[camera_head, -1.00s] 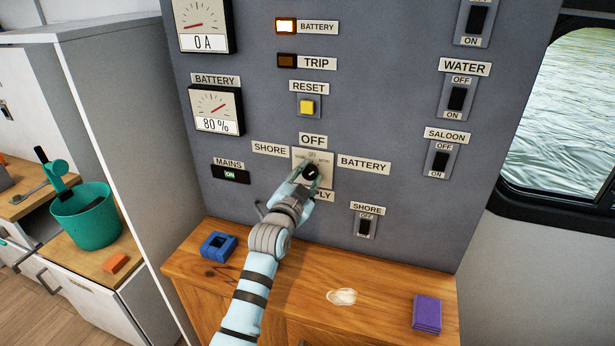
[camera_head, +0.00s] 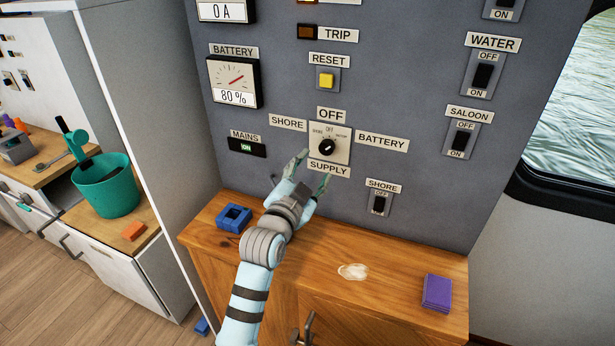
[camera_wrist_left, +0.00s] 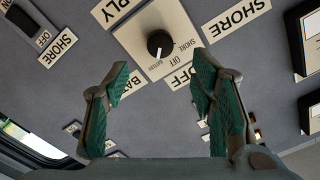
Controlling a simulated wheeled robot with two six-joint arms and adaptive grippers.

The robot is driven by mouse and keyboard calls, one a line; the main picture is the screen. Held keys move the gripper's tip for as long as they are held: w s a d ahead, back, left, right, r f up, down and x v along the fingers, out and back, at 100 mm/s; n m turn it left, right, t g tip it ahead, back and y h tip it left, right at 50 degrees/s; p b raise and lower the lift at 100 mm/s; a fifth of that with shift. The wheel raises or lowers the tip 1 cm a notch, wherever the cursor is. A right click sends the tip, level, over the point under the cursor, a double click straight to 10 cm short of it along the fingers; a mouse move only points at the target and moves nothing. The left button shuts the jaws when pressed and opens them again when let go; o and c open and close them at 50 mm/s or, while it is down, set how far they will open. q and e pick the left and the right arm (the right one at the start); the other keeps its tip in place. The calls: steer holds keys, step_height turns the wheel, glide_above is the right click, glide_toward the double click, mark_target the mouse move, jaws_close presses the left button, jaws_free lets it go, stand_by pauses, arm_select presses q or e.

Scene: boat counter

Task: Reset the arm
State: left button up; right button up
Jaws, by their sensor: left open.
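My left gripper (camera_head: 312,172) is open and empty in front of the grey switch panel (camera_head: 400,70), just below the black rotary supply knob (camera_head: 327,147). The knob sits on a cream plate between the SHORE, OFF and BATTERY labels. In the left wrist view my left gripper (camera_wrist_left: 160,95) shows its two green-padded fingers spread apart. The knob (camera_wrist_left: 159,43) shows beyond them, clear of both fingers. My left arm (camera_head: 258,262) reaches up over the wooden counter. My right gripper is not in view.
The wooden counter (camera_head: 310,250) holds a blue square block (camera_head: 234,218), a pale patch (camera_head: 353,271) and a purple block (camera_head: 437,292). A teal bucket (camera_head: 106,190) and an orange block (camera_head: 133,231) are on the left cabinet. Small switches, including SHORE (camera_head: 379,204), stand on the panel.

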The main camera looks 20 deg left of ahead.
arm_select(q)
steer(key=s, duration=0.3)
steer(key=shift+s+a, duration=0.1)
steer(key=shift+s, duration=0.25)
steer(key=s+a+f+n+g, duration=0.3)
steer(key=s+f+g, duration=0.4)
steer(key=s+f, duration=0.9)
steer(key=s+a+f+n+g+y, duration=0.15)
steer(key=s+f+g, duration=0.3)
steer(key=s, duration=0.45)
steer(key=s+a+f+n+g+y, duration=0.1)
steer(key=s+a+f+n+g, duration=0.3)
steer(key=s, duration=0.6)
step_height(320, 180, down, 24)
steer(key=s+m+b, duration=0.1)
steer(key=s+m, duration=0.1)
steer(key=s+f+g+b, duration=0.1)
steer(key=s+f, duration=1)
steer(key=s, duration=0.1)
steer(key=shift+s+a+f+n, duration=0.2)
steer(key=shift+s+n, duration=0.15)
